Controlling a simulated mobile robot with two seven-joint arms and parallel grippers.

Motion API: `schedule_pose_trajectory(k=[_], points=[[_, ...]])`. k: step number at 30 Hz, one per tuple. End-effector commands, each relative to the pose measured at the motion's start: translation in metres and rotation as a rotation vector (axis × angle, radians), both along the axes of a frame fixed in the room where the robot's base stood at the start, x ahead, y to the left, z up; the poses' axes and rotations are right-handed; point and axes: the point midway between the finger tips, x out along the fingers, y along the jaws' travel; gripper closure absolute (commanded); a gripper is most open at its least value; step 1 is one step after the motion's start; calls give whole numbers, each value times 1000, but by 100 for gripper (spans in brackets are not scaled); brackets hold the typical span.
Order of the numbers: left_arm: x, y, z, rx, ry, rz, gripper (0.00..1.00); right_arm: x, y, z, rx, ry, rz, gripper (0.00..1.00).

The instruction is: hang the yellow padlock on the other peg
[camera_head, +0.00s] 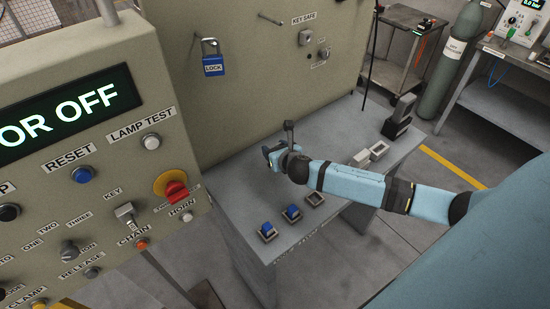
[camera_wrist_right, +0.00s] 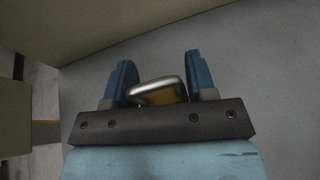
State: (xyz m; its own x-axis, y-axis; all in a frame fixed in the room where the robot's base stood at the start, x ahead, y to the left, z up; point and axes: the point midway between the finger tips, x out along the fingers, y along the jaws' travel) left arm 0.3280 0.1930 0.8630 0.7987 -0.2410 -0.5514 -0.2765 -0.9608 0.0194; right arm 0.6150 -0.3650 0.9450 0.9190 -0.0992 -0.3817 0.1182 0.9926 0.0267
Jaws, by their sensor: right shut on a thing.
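My right gripper (camera_head: 271,153) is over the grey bench, in front of the beige panel. In the right wrist view, the yellow padlock (camera_wrist_right: 172,94) with its silver shackle (camera_wrist_right: 148,86) lies between the two blue fingers of my right gripper (camera_wrist_right: 160,75), which is shut on it. In the head view I cannot make out the padlock at the gripper. A blue padlock marked LOCK (camera_head: 213,66) hangs from a peg on the panel. Another dark peg (camera_head: 270,19) sticks out to its right and looks bare. My left gripper is not in view.
The grey bench (camera_head: 240,210) carries blue items in small holders (camera_head: 268,231), an empty holder (camera_head: 314,199), pale blocks (camera_head: 369,155) and a dark device (camera_head: 398,117). A control box (camera_head: 85,130) with buttons fills the left. The panel (camera_head: 250,75) between has clear room.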

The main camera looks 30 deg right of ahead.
Motion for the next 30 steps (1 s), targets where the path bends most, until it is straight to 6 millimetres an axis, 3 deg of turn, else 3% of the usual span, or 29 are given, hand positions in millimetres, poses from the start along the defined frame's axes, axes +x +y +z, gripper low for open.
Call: schedule_pose_trajectory(k=[4,9,20,21,24,30], points=[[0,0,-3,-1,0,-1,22,-1,1,-23,2,4,-2,75],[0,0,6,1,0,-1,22,0,0,-36,1,2,0,75],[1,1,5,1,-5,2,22,0,0,-42,0,1,1,75],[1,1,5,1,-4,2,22,-1,0,-42,0,1,1,47],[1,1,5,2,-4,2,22,-1,0,-41,0,1,1,24],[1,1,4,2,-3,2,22,-1,0,-41,0,1,1,23]])
